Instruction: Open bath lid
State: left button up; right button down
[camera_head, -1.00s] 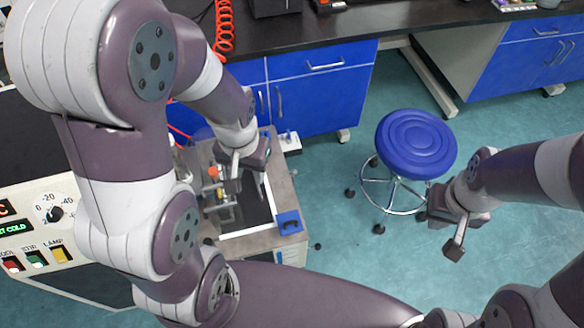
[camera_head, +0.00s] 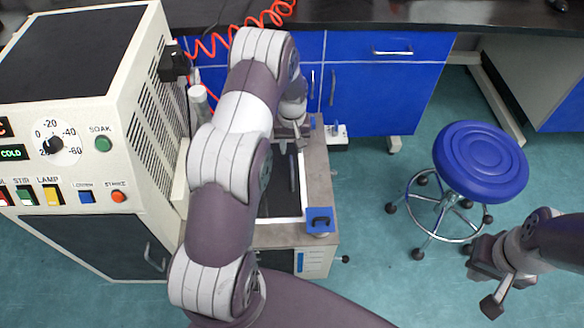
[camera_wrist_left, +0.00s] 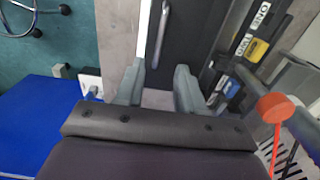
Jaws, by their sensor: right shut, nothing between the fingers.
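The bath (camera_head: 318,180), a grey-topped unit, stands beside the white machine. A dark panel, likely its lid, lies in a white frame; it also shows in the left wrist view (camera_wrist_left: 185,35), with a slim metal bar handle (camera_wrist_left: 157,33) on it. My left gripper (camera_wrist_left: 158,78) is open, its two fingers apart on either side of the handle's near end in that view; I cannot tell how high above it they are. In the head view my left arm hides much of the bath, and the fingers are hard to make out. My right gripper (camera_head: 492,304) is shut and empty, over the floor at the right.
The white machine (camera_head: 150,95) with knob and buttons stands at the left. A red knob (camera_wrist_left: 275,107) and labelled parts sit close to the left gripper. A blue stool (camera_head: 482,160) stands on the floor at right. Blue cabinets (camera_head: 385,95) line the back.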

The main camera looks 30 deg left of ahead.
aim_at(292, 169)
pick_arm(q)
notch_tip(292, 169, down, 10)
jog(key=shift+r+b, duration=0.2)
jog(key=shift+b, duration=0.7)
jog(key=shift+c, duration=0.3)
grip_shut()
